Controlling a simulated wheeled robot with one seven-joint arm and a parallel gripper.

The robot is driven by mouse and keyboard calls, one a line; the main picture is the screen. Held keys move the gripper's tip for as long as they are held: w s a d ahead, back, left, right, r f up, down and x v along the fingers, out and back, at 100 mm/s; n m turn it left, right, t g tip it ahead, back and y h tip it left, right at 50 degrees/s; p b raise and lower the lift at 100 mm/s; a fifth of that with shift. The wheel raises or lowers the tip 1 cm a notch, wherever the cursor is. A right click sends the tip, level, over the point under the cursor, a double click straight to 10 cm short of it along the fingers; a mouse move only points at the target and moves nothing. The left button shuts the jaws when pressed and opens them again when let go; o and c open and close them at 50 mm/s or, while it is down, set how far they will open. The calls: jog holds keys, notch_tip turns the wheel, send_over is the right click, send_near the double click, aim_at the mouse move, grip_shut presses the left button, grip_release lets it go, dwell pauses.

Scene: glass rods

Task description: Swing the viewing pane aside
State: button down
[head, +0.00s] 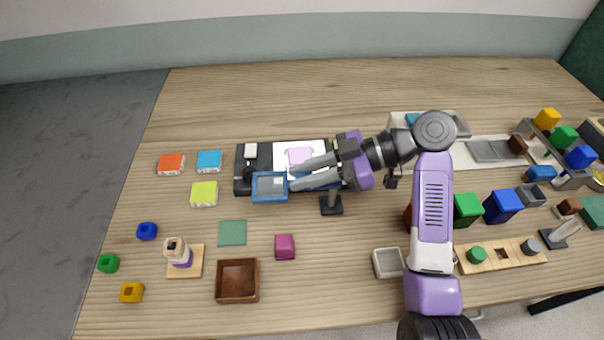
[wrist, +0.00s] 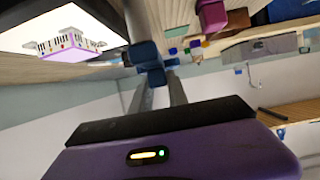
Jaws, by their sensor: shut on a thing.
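The viewing pane (head: 270,186) looks like a blue frame around a pale grey see-through middle. It lies over the front left part of a black device with a bright white panel (head: 283,150). A pink-purple block (head: 300,157) stands on the panel. My gripper (head: 291,177) reaches in from the right, its grey fingertips at the pane's right side. In the wrist view, my gripper (wrist: 155,72) is shut on a small blue piece (wrist: 147,52), apparently the pane's handle. The fingers hide part of the pane's right side and its mounting.
A small black stand (head: 331,205) is close below my gripper. A brown open box (head: 237,281), a magenta block (head: 285,246) and a green square (head: 232,233) lie in front. Red and blue tiles (head: 209,161) lie left. The table behind the device is clear.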

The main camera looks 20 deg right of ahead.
jog(key=c, duration=1.3)
grip_release()
jog(key=shift+f, duration=0.1)
jog(key=p+v, duration=0.2)
jog(key=v, duration=0.3)
jog(key=shift+d+r, duration=0.25)
jog(key=shift+r, duration=0.1)
jog(key=shift+s+d+r+p, duration=0.15)
jog(key=shift+d+r+p, duration=0.1)
jog(key=shift+p, duration=0.25)
jog(key=shift+s+d+p, duration=0.25)
jog(key=shift+d+p, duration=0.4)
jog(key=shift+d, duration=0.05)
